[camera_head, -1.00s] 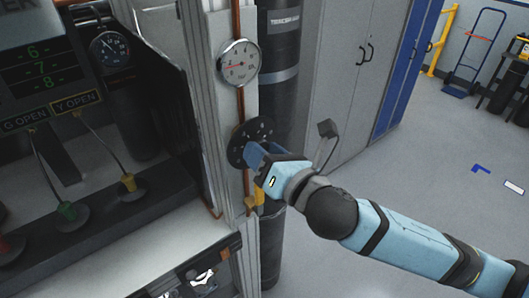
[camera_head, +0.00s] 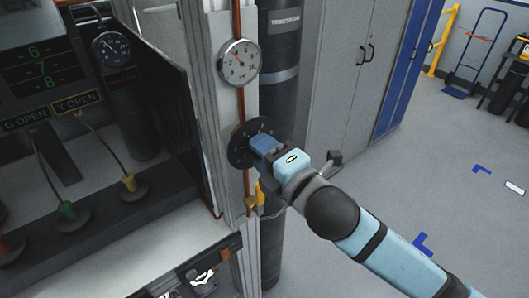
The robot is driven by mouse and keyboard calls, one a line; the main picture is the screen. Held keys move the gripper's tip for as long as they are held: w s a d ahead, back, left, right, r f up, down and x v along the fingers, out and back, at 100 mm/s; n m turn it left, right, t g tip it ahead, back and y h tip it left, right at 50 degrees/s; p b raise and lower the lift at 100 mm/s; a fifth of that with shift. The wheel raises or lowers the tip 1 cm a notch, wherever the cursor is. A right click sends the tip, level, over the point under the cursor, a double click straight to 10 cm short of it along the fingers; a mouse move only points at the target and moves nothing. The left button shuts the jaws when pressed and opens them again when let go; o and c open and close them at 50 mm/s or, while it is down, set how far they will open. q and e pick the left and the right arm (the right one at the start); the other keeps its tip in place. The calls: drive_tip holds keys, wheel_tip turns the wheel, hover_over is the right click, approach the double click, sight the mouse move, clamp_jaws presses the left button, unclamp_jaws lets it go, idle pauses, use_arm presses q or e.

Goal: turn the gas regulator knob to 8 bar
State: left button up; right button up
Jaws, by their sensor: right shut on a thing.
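The black regulator knob (camera_head: 240,152) sits on the grey post below the gauge, in the middle of the head view. My right gripper (camera_head: 262,146) comes in from the right and is shut on the knob, its blue fingers over the knob's centre. The gripper hides the right part of the knob. The round white gauge (camera_head: 239,62) is above on the post; its red needle points to the upper left, and its small figures are too blurred to read surely. My left gripper is not in view.
A copper pipe (camera_head: 239,105) runs down the post beside the knob. A dark gas cylinder (camera_head: 283,60) stands just behind. A dark panel with cables and coloured fittings (camera_head: 67,210) is at the left.

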drive_tip(key=m, duration=2.2)
drive_tip(key=shift+w+d+r, duration=0.1)
drive_tip(key=shift+r, duration=0.15)
drive_tip(key=o, duration=0.9)
drive_tip(key=shift+f, duration=0.1)
